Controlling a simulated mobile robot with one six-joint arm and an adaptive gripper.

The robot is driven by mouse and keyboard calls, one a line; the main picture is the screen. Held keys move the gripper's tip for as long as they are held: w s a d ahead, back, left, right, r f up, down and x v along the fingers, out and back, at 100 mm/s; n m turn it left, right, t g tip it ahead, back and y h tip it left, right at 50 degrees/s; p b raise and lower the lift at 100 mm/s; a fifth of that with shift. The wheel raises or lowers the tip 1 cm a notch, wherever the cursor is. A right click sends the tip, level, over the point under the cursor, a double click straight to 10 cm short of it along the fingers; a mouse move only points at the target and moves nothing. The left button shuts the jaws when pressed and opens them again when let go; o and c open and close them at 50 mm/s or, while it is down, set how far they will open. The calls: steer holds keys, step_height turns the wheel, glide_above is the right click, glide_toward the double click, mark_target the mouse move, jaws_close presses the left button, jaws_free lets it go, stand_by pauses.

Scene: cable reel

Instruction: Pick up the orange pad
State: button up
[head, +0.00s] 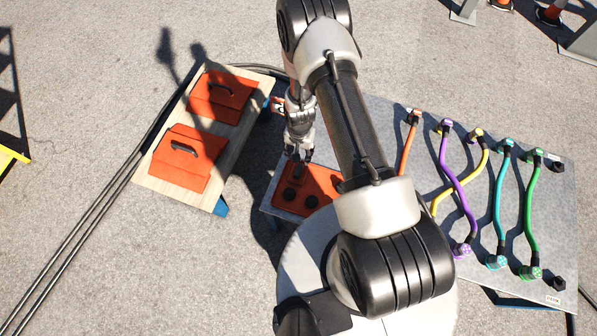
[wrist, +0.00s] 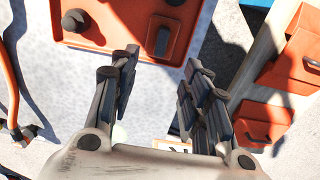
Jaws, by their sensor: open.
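A flat orange pad with round black knobs (head: 318,180) lies on the grey table, partly hidden by my arm; it also shows at the top of the wrist view (wrist: 118,27). Two more orange pieces, each with a black handle, lie on the wooden table at left: the far one (head: 207,108) and the near one (head: 193,172). They also show at the right of the wrist view (wrist: 285,73). My gripper (head: 299,160) is over the far left part of the grey table, by the knobbed pad. In the wrist view its fingers (wrist: 160,62) are apart with nothing between them.
The grey table (head: 400,264) holds orange, purple (head: 457,190), yellow, teal (head: 498,205) and green (head: 531,205) cables at right. The wooden table (head: 157,187) stands left across a narrow gap. Dark cables (head: 92,215) run along the ground at left.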

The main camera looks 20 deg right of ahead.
steer(key=b, duration=0.3)
glide_above(298, 169)
steer(key=s, duration=0.1)
step_height(298, 169, down, 10)
steer(key=shift+s+f, duration=0.1)
steer(key=shift+w+f+b, duration=0.25)
steer(key=shift+f+b, duration=0.5)
steer(key=shift+f, duration=0.7)
steer(key=shift+w+f+b, duration=0.2)
steer(key=shift+f+b, duration=0.5)
steer(key=shift+f, duration=0.7)
steer(key=shift+c, duration=0.2)
jaws_close()
